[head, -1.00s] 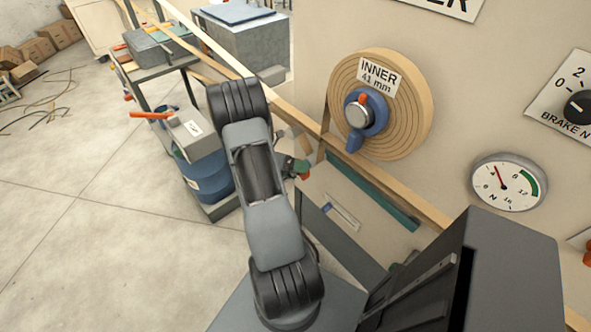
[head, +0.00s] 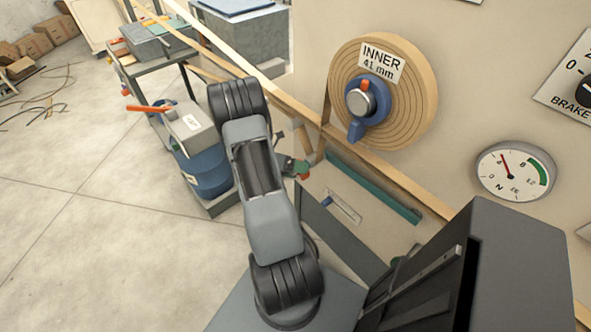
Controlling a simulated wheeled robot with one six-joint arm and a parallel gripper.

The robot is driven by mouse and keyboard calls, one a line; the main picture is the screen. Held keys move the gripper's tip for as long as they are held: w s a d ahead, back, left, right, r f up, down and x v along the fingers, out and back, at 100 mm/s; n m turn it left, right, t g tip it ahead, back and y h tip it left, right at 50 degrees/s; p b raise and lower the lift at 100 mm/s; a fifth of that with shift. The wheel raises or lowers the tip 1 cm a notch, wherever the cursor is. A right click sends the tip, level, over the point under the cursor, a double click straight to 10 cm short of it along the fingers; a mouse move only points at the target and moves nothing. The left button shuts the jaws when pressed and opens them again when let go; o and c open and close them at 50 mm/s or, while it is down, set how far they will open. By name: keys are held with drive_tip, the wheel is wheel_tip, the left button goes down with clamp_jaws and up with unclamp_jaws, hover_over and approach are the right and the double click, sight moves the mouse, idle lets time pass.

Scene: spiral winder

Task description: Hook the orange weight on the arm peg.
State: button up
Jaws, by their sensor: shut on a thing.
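I cannot make out the orange weight with certainty. A small dark green part with a red-orange end (head: 302,169) shows just right of my arm, below the strip. It is too small and too covered for me to say whether it is the weight, the arm peg or something else. My arm rises in the middle of the head view and bends over away from the camera.
A tan panel carries the INNER reel (head: 417,112) with its blue hub, a gauge (head: 514,171) and a brake dial. A teal bar (head: 375,188) lies below the strip. A cart, a blue drum (head: 207,176) and boxes stand left.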

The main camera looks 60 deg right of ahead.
drive_tip(key=shift+d+f+b, duration=0.15)
drive_tip(key=shift+f+b, duration=0.2)
drive_tip(key=shift+f, duration=0.3)
drive_tip(key=o, duration=1.3)
drive_tip(key=shift+d, duration=0.1)
drive_tip(key=shift+o, duration=1)
drive_tip(key=shift+w, duration=0.1)
drive_tip(key=v, duration=1.4)
